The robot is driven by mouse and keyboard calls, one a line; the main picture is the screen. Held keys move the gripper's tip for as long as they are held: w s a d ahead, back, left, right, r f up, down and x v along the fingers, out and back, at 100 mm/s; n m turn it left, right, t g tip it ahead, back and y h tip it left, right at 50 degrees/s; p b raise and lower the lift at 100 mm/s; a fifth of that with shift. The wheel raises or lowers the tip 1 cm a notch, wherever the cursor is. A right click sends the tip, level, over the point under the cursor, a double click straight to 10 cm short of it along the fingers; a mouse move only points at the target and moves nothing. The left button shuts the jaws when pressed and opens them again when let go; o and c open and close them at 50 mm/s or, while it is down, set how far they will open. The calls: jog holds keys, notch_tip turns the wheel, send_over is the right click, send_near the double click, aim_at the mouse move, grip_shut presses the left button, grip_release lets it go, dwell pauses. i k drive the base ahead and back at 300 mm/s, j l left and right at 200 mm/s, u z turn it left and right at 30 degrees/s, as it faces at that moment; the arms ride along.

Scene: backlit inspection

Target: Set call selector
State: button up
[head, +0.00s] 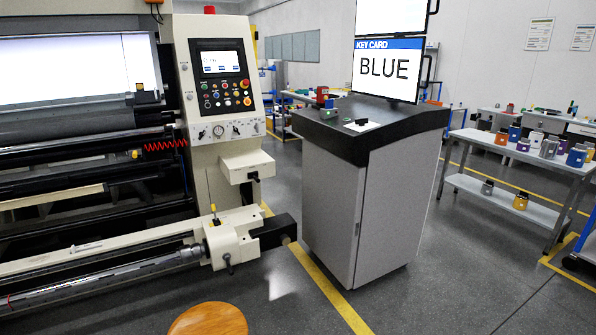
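A grey cabinet with a dark top (340,130) stands at the centre. On its top is a white plate (374,128) with a small black part (362,121) that may be the call selector; its setting is too small to read. A small green-grey box (329,113) and a red item (322,96) sit at the top's left. A screen (388,70) above shows "KEY CARD" and "BLUE". My gripper is not in view.
A large roller machine with a button panel (222,75) fills the left. A round orange-brown seat-like top (208,319) is at the bottom edge. A bench (560,160) with several coloured containers stands at right. Grey floor (450,270) is open right of the cabinet.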

aim_at(361, 122)
jog(key=i, duration=1)
jog(key=i+j+z, duration=0.1)
jog(key=i, duration=0.95)
